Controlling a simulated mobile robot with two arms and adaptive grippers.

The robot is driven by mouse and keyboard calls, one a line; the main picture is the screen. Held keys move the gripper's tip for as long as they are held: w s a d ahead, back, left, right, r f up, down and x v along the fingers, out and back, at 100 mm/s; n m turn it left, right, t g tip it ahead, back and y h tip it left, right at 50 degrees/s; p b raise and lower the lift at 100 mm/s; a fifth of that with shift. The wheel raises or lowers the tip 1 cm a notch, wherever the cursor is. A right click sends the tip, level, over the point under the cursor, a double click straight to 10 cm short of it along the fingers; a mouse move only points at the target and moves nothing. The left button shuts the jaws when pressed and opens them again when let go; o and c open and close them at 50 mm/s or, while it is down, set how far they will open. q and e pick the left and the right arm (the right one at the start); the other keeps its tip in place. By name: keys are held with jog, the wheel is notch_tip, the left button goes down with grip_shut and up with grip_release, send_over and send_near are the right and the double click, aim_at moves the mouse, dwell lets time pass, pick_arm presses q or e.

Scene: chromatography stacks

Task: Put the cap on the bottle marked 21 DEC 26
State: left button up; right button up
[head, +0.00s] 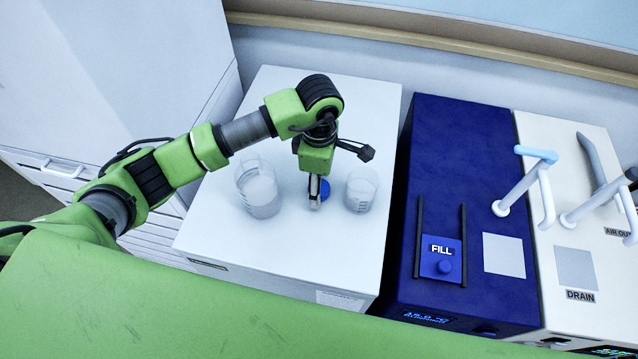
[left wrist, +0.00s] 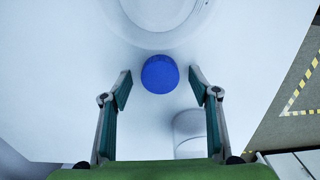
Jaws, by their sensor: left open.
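A round blue cap (head: 323,188) sits on the white bench top, partly hidden in the head view by my left gripper (head: 315,194). In the left wrist view the blue cap (left wrist: 160,74) lies between the spread fingertips of my left gripper (left wrist: 160,80), with a gap on each side. The left gripper is open, pointing down and holding nothing. No bottle with a readable 21 DEC 26 mark shows in either view. My right gripper is not in view.
A larger clear beaker (head: 258,190) stands left of the cap and a smaller one (head: 361,190) stands right of it, both close. Right of the white bench (head: 285,100) are a blue unit marked FILL (head: 455,140) and a white unit marked DRAIN (head: 545,130) with spouts.

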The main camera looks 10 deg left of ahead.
pick_arm(q)
jog(key=shift+f, duration=0.35)
jog(key=c, duration=1)
jog(key=shift+r, duration=0.1)
jog(key=shift+r, duration=0.4)
notch_tip(320, 180, up, 2)
jog(key=shift+r+b, duration=0.2)
jog(key=shift+b, duration=0.35)
jog(key=s+r+b, duration=0.1)
jog(key=s+r, duration=0.2)
jog(key=s, duration=0.1)
jog(key=s+r+b, duration=0.1)
jog(key=s+r, duration=0.2)
jog(key=s, duration=0.2)
jog(key=s+d+r+b, duration=0.1)
jog(key=s+r, duration=0.2)
jog(key=s, duration=0.2)
jog(key=shift+d+r+b, duration=0.1)
jog(key=shift+r+b, duration=0.25)
jog(key=shift+b, duration=0.05)
